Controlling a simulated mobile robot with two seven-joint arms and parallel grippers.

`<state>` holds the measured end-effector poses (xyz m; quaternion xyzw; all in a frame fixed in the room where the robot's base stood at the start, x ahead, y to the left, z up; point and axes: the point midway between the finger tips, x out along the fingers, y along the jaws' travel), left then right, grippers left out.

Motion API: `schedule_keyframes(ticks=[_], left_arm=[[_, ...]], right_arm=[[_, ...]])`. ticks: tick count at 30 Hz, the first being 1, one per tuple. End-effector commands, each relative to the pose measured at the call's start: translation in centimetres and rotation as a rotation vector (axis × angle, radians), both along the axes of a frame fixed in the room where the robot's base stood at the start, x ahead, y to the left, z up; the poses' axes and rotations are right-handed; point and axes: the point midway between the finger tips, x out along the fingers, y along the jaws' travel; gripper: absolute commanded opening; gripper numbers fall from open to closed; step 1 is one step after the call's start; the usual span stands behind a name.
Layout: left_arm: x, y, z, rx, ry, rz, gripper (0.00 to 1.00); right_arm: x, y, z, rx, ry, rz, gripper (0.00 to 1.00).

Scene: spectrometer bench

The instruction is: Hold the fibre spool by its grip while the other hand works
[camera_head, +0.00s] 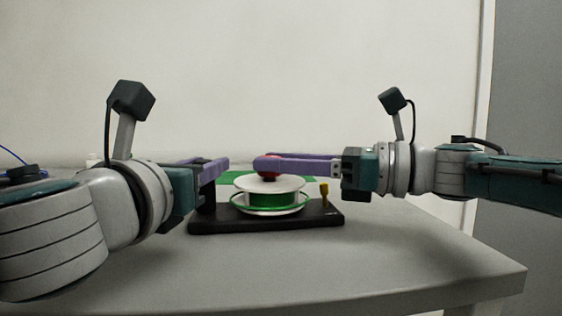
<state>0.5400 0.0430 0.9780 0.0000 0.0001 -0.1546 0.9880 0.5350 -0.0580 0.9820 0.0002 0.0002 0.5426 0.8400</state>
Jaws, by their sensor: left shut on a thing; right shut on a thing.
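The fibre spool (272,199) has white flanges with green fibre wound between them. It lies flat on a black base plate (325,216) on the table. A red knob (267,172) sits on top of the spool. My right gripper (264,164) reaches in from the right, its purple fingers shut on the red knob. My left gripper (216,168) is at the left end of the base. It is shut on a dark upright post (207,197) that rises from the base; the fingers partly hide the post's top.
A green patch (312,180) lies behind the spool. The grey table (400,262) is clear in front and at the right. A pale wall is behind.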

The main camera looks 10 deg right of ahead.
Motion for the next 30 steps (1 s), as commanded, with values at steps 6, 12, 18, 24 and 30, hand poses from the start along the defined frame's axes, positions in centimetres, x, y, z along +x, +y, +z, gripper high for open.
schedule_keyframes(ticks=[6, 12, 18, 24, 30], left_arm=[[0.01, 0.01, 0.07, 0.0, -0.001, 0.0, 0.0], [-0.01, -0.04, 0.08, -0.001, -0.002, -0.001, 0.0], [-0.03, -0.1, 0.12, -0.001, -0.003, -0.003, 0.0], [-0.03, -0.1, 0.16, -0.001, -0.004, -0.003, 0.0], [-0.03, -0.13, 0.2, -0.002, -0.005, -0.004, 0.0]], right_arm=[[-0.02, 0.04, -0.08, -0.002, 0.001, -0.006, 0.0], [0.05, 0.04, -0.35, -0.01, 0.003, -0.053, 0.0], [-0.18, 0.08, -0.43, -0.014, 0.004, -0.149, 0.0], [-0.4, 0.25, -0.42, -0.018, 0.005, -0.271, 0.0], [-0.53, 0.62, -0.06, -0.015, -0.003, -0.392, 0.0]])
